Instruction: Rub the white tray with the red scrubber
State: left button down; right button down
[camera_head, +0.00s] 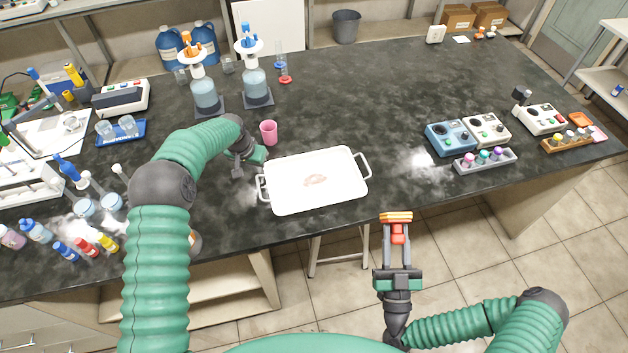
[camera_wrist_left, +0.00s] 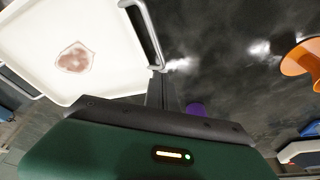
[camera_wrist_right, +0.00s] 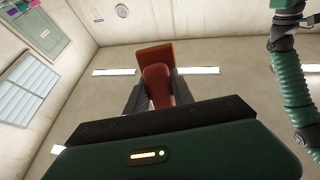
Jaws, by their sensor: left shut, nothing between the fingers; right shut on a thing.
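The white tray (camera_head: 340,198) lies on the dark bench with a brownish stain (camera_head: 315,181) near its middle. The tray (camera_wrist_left: 100,25) and its stain (camera_wrist_left: 74,57) also show in the left wrist view. My left gripper (camera_head: 238,174) is shut and empty at the tray's left handle; whether it touches the handle is unclear. My right gripper (camera_head: 399,262) is shut on the red scrubber (camera_head: 397,230). It holds the scrubber upright in front of the bench, to the right of the tray and apart from it. The scrubber (camera_wrist_right: 155,75) also fills the gripper in the right wrist view.
A pink cup (camera_head: 268,133) stands just behind the tray's left side. Flasks on stands (camera_head: 205,95) are farther back. Blue and white devices (camera_head: 450,138) and a vial rack (camera_head: 485,160) stand to the right. The bench between tray and devices is clear.

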aim_at(399, 234)
pick_arm(q)
jog(key=shift+f+b, duration=0.35)
jog(key=shift+f, duration=0.2)
pick_arm(e)
jog(key=shift+f, duration=0.35)
